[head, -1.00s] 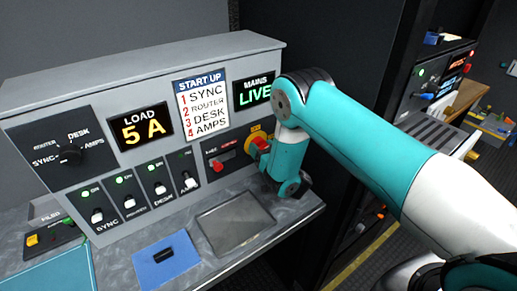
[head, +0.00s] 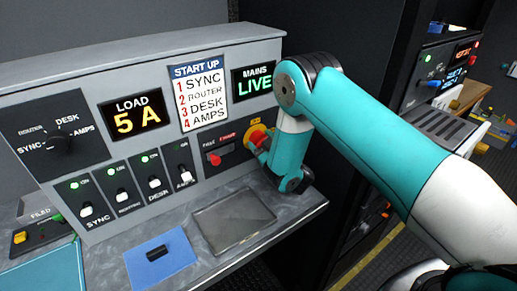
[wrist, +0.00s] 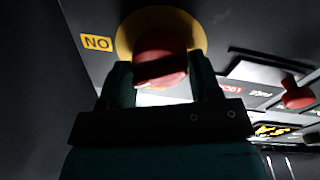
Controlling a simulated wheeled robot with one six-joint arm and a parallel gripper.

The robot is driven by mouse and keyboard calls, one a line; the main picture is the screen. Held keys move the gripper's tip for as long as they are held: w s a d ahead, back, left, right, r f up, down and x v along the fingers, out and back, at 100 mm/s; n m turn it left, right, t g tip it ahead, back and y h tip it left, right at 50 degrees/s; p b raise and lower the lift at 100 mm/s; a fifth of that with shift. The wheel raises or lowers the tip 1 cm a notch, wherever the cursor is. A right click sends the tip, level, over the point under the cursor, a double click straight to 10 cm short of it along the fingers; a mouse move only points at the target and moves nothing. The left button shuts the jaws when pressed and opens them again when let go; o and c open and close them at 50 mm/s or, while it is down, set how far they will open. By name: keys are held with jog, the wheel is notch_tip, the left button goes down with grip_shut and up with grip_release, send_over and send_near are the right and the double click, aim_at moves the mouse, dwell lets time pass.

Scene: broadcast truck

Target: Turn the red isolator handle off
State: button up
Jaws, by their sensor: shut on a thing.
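The red isolator handle (head: 262,140) sits on a round yellow plate (head: 255,130) at the right end of the grey console, under the MAINS sign, which reads LIVE. In the wrist view the red handle (wrist: 160,58) is between my two fingers, with the yellow plate (wrist: 127,33) behind it. My gripper (wrist: 162,76) is shut on the handle. A yellow label (wrist: 97,42) beside the plate reads as NO in this view. In the head view my wrist hides part of the handle, and I cannot tell its exact angle.
A smaller red switch (head: 215,158) is just left of the handle. Several white toggle switches and a rotary knob (head: 59,145) are further left. A grey tray (head: 232,222) and a blue mat (head: 178,267) lie on the counter below. A dark rack stands close on the right.

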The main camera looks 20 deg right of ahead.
jog(key=n, duration=0.2)
jog(key=n+b, duration=0.1)
jog(key=n, duration=0.1)
jog(key=f+n+b, duration=0.1)
jog(key=n, duration=0.2)
jog(key=shift+s+a+y, duration=0.2)
jog(key=shift+y, duration=0.1)
jog(key=n, duration=0.5)
jog(key=shift+b, duration=0.35)
jog(key=shift+n, duration=0.4)
jog(key=o, duration=0.9)
jog(key=shift+r, duration=0.2)
jog(key=shift+w, duration=0.1)
